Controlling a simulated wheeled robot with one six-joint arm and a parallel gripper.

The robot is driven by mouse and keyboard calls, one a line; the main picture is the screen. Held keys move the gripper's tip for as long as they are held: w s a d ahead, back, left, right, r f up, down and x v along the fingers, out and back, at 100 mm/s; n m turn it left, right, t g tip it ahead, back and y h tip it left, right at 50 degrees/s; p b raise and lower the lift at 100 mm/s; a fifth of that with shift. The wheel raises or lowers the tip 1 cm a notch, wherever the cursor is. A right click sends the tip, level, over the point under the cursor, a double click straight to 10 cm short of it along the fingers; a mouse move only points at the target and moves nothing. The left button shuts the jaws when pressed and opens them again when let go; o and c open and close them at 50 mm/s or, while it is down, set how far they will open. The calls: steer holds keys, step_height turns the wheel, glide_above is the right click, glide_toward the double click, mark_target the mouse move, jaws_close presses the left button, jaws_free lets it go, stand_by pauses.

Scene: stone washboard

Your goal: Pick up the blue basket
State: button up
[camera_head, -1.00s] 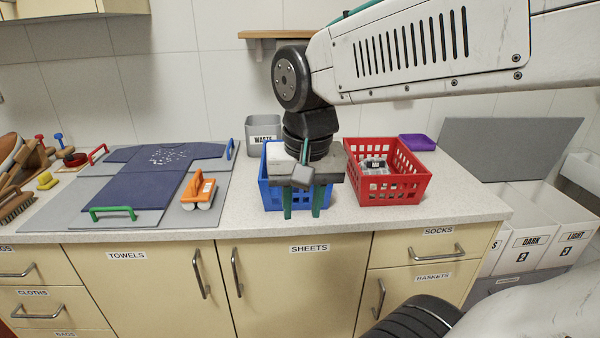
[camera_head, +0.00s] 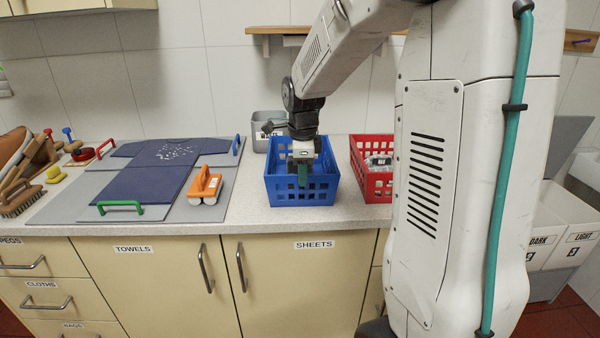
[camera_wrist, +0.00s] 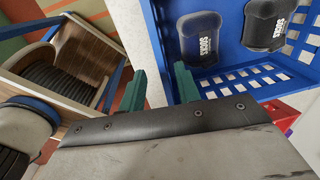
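The blue basket (camera_head: 330,186) stands on the counter, left of the red basket. In the wrist view the blue basket (camera_wrist: 222,66) fills the upper right, with two dark containers labelled SOCKS (camera_wrist: 266,24) inside. My gripper (camera_head: 303,174) points down at the basket's front side. One teal finger shows in front of the front wall; the other is hidden there. In the wrist view my gripper (camera_wrist: 160,86) has its fingers apart, the right one overlapping the basket wall and the left one outside the basket. I cannot tell whether either touches the wall.
The red basket (camera_head: 371,186) stands close on the right, partly hidden by my arm. A grey waste bin (camera_head: 262,140) is behind. Left are an orange-handled tool (camera_head: 205,186) and a folding board with dark blue cloth (camera_head: 150,183). Some counter is clear in front.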

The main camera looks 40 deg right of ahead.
mark_target(302, 194)
steer(key=f, duration=0.4)
steer(key=shift+w+d, duration=0.25)
steer(key=shift+w, duration=0.15)
jaws_close()
